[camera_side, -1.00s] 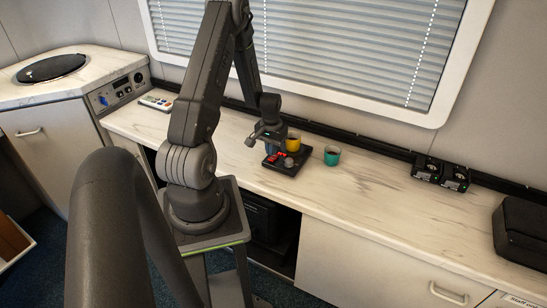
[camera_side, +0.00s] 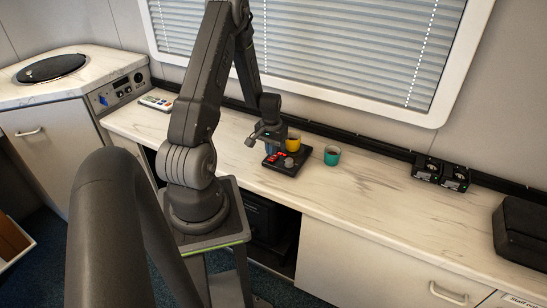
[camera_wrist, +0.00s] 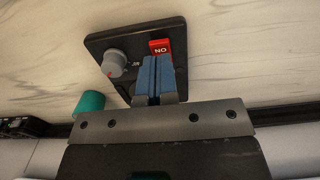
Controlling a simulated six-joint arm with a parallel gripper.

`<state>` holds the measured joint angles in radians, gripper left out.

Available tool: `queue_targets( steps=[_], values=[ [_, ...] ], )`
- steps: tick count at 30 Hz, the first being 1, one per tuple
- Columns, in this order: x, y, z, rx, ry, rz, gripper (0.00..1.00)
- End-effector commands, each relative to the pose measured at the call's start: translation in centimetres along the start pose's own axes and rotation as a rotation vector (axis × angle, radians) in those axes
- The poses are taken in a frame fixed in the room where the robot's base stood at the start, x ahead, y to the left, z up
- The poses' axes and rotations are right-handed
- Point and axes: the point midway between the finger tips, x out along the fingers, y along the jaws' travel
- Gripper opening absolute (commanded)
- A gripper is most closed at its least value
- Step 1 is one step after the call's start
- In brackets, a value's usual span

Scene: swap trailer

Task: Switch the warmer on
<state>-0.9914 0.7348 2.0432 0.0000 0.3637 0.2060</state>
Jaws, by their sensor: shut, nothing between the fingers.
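The warmer (camera_side: 291,172) is a flat black unit on the counter. It has red markings or switches (camera_side: 275,157) and a grey round knob (camera_side: 289,162). In the wrist view, the warmer's black top (camera_wrist: 131,39) shows the grey knob (camera_wrist: 113,62) and a red rocker switch (camera_wrist: 160,47) with upside-down "ON" lettering. My gripper (camera_wrist: 157,60) has blue fingers shut together and empty, over the warmer. Their tips overlap the near edge of the red switch; I cannot tell whether they touch it. The fingers hide part of the warmer.
A yellow mug (camera_side: 293,143) stands at the warmer's back; I cannot tell if it is on it. A teal mug (camera_side: 332,155) stands right of the warmer. A remote-like device (camera_side: 157,102) lies left; black boxes (camera_side: 440,173) sit right. The counter (camera_side: 370,195) is clear between.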

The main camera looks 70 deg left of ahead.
Motion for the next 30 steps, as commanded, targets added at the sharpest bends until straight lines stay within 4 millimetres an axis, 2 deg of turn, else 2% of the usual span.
queue_targets(
  steps=[30],
  values=[
    [1.5,0.0,0.0,0.000,0.000,0.000,0.00]
  ],
)
